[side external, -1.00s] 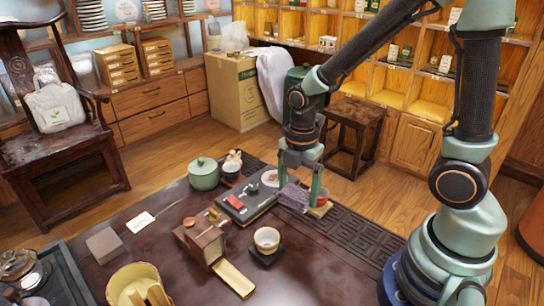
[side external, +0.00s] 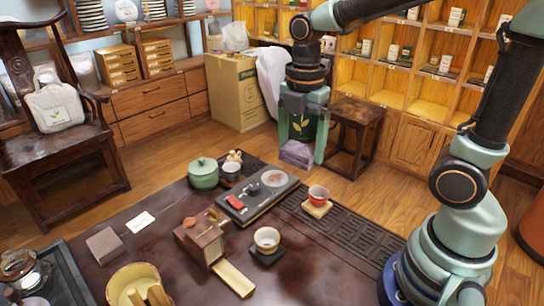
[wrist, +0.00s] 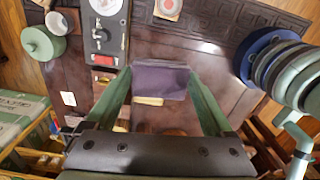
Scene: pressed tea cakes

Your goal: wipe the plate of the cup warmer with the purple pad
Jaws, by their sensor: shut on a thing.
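The cup warmer is a dark slab (side external: 256,200) with a round pale plate (side external: 274,178) at its far right end and a red item (side external: 235,202) near its other end. In the wrist view the slab (wrist: 106,40) is at upper left, its plate (wrist: 105,5) cut by the top edge. My gripper (side external: 301,155) is shut on the purple pad (side external: 296,152), which hangs between its fingers. The wrist view also shows the pad (wrist: 160,80) between the fingers. The pad is apart from the plate, above and right of it in the side view.
A red cup (side external: 318,194) on a wooden coaster stands right of the warmer. A white-and-yellow cup (side external: 266,238), an open wooden box (side external: 200,238) and a green lidded pot (side external: 203,173) stand nearby. The table's front right is clear.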

